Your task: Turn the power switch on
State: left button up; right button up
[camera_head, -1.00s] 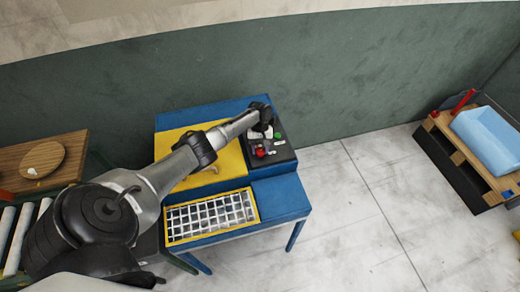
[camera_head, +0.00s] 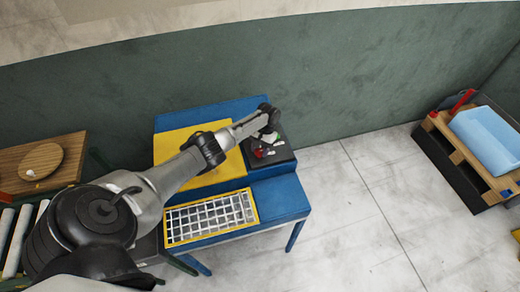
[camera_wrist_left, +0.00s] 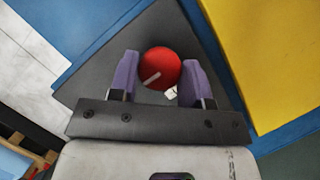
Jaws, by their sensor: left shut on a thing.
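The power switch is a red round knob (camera_wrist_left: 162,64) with a white line that slants up to the right. It sits on a dark control panel (camera_head: 281,156) at the right end of the blue machine; the red knob also shows in the head view (camera_head: 258,153). My left gripper (camera_wrist_left: 158,76) is over the panel, its two purple fingers shut on opposite sides of the red knob. In the head view my left gripper (camera_head: 265,142) hides part of the panel. My right gripper is not in view.
The blue machine table (camera_head: 286,198) carries a yellow plate (camera_head: 230,172) and a metal grid (camera_head: 210,217). A green wall (camera_head: 330,80) stands close behind. A wooden board with a round disc (camera_head: 40,160) lies at left. A pallet with a light-blue block (camera_head: 487,140) stands at right.

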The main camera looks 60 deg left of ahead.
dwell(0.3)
pick_arm(q)
jog(key=o, duration=0.9)
jog(key=b+v, duration=0.1)
jog(key=v, duration=1.3)
jog(key=shift+s, duration=0.1)
jog(key=shift+f, duration=0.1)
